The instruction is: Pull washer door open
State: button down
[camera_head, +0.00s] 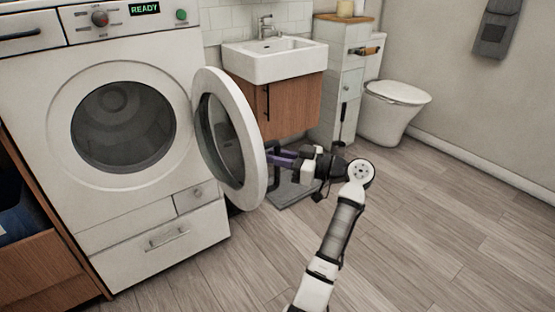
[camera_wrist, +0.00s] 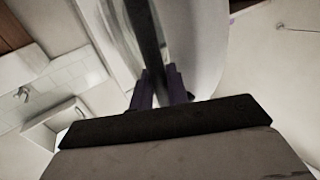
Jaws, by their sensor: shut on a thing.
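The white washer (camera_head: 45,130) stands at the left in the head view. Its round door (camera_head: 254,158) is swung out to the right of the drum opening, with a white rim and dark glass. My gripper (camera_head: 273,158) reaches in from the right, at the door's outer side. Its purple fingers are partly hidden behind the rim. In the wrist view my gripper (camera_wrist: 162,90) has its fingers on either side of a dark upright strip at the door (camera_wrist: 203,55). It is shut on this part of the door; whether the strip is a handle is unclear.
A sink (camera_head: 275,62) over a wooden cabinet (camera_head: 293,107) stands behind the door. A narrow cabinet (camera_head: 335,90) and a toilet (camera_head: 392,110) are farther right. A grey mat or scale (camera_head: 288,193) lies below my gripper. The wooden floor (camera_head: 450,220) at the right is clear.

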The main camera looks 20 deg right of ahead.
jog(key=shift+w, duration=0.1)
dwell(0.3)
jog(key=c, duration=1.7)
grip_release()
jog(key=shift+f, duration=0.1)
jog(key=shift+d, duration=0.1)
jog(key=v, duration=1.3)
jog(key=shift+d, duration=0.25)
